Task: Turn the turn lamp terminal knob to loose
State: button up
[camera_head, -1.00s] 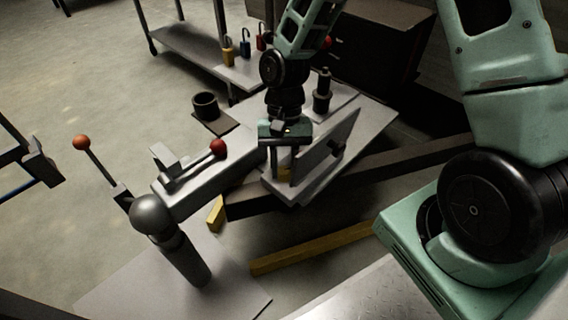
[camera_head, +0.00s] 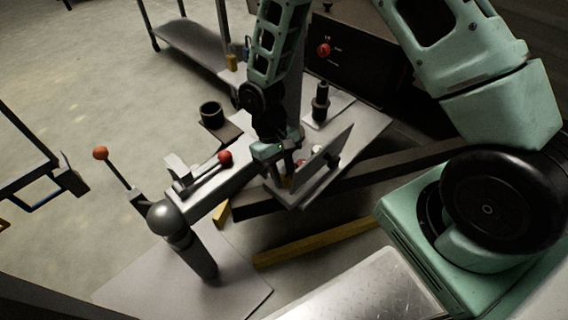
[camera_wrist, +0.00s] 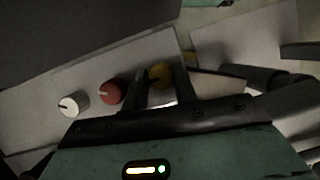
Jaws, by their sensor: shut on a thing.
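A row of three small knobs sits on a grey panel in the wrist view: a white knob (camera_wrist: 73,104), a red knob (camera_wrist: 112,92) and a yellow knob (camera_wrist: 159,74). The white and red knobs each have a dark pointer mark. My gripper (camera_wrist: 164,82) has one finger on each side of the yellow knob and is shut on it. The fingers hide part of this knob, and its pointer cannot be made out. No readable labels show. In the head view my gripper (camera_head: 287,172) is low beside an upright plate (camera_head: 325,157) on the trailer coupling.
A lever with a red ball (camera_head: 225,157) and a ball-topped post (camera_head: 170,220) stand to the left. A black cup (camera_head: 211,114) and a dark upright pin (camera_head: 320,102) are behind. A black box with a red switch (camera_head: 324,50) is at the back.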

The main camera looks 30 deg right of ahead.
jog(key=n+h+p, duration=0.1)
jog(key=n, duration=0.1)
jog(key=n+p, duration=0.2)
jog(key=shift+a+r+n+t+h, duration=0.2)
jog(key=shift+n+t+h, duration=0.1)
jog(key=shift+n+h, duration=0.1)
jog(key=n+t+h+p, duration=0.1)
jog(key=n+p, duration=0.1)
jog(key=n, duration=0.1)
jog(key=shift+n+p, duration=0.3)
jog(key=n+t+h+p, duration=0.1)
jog(key=n, duration=0.2)
jog(key=shift+s+a+f+n, duration=0.1)
jog(key=shift+n, duration=0.2)
jog(key=shift+a+n+t+p, duration=0.1)
jog(key=shift+n+t+p, duration=0.55)
jog(key=shift+n, duration=1.05)
jog(key=shift+f, duration=0.1)
jog(key=o, duration=1)
jog(key=shift+s, duration=0.1)
jog(key=p+v, duration=0.2)
jog(key=v, duration=0.6)
jog(key=p+v, duration=0.2)
jog(key=v, duration=0.7)
jog(key=shift+s+a, duration=0.2)
jog(key=shift+a, duration=0.05)
